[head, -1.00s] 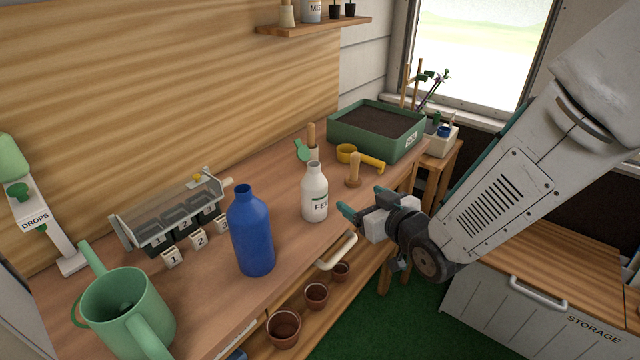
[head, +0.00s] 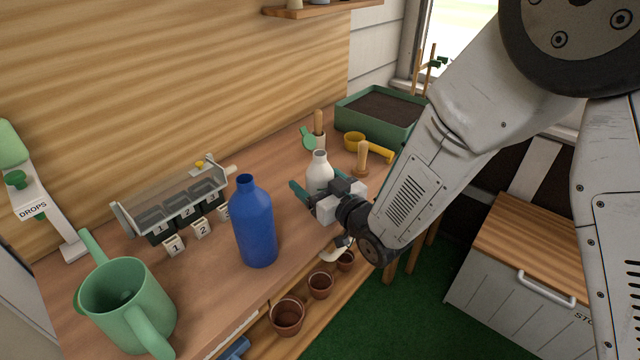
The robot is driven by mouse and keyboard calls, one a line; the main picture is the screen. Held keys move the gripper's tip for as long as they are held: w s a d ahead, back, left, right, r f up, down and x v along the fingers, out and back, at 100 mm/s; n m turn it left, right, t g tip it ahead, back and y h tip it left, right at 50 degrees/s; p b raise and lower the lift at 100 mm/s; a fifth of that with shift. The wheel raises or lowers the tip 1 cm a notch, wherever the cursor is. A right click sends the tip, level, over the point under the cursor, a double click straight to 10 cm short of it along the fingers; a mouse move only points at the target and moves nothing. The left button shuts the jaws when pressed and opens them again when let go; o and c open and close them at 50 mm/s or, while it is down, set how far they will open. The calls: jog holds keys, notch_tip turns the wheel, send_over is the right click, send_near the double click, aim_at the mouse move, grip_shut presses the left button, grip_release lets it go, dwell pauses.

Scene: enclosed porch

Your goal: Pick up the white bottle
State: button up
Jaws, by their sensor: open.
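The white bottle (head: 319,171) stands upright on the wooden workbench (head: 205,290), right of a blue bottle (head: 254,225). My gripper (head: 302,190) is open at the white bottle, with one finger on its left side. The gripper body hides the bottle's lower part and label. The other finger is hard to make out, and I cannot tell whether either finger touches the bottle.
The blue bottle is close to the left of my gripper. A green watering can (head: 125,300) stands at the front left. Behind are a wooden-handled tool (head: 319,125), a yellow scoop (head: 365,145), a wooden dibber (head: 362,160) and a green soil tray (head: 385,112).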

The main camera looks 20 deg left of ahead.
jog(key=c, duration=1.1)
jog(key=shift+r, duration=0.15)
